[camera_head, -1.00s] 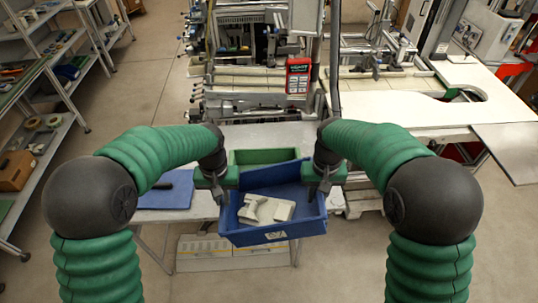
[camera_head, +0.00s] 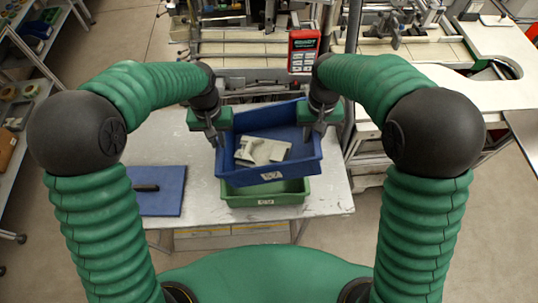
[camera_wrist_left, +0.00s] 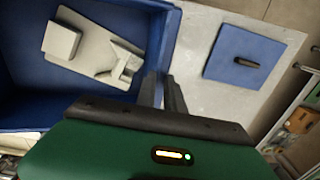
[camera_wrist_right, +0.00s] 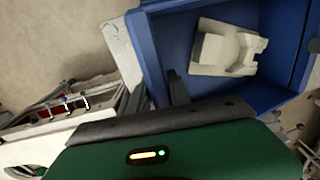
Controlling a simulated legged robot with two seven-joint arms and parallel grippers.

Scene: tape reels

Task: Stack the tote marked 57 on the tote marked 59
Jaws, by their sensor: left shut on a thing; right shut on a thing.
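The blue tote marked 57 (camera_head: 232,172) holds pale grey parts (camera_head: 262,150). My left gripper (camera_head: 214,140) is shut on the blue tote's left wall, which also shows in the left wrist view (camera_wrist_left: 158,40). My right gripper (camera_head: 318,128) is shut on its right wall, seen in the right wrist view (camera_wrist_right: 150,60). I cannot tell whether the totes touch.
The grey table (camera_head: 180,140) has a blue mat (camera_head: 165,195) with a dark handle-like object (camera_head: 146,188) at the left. A red device (camera_head: 304,50) stands behind the table. Shelves (camera_head: 30,65) are at the far left. Bare table lies left of the totes.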

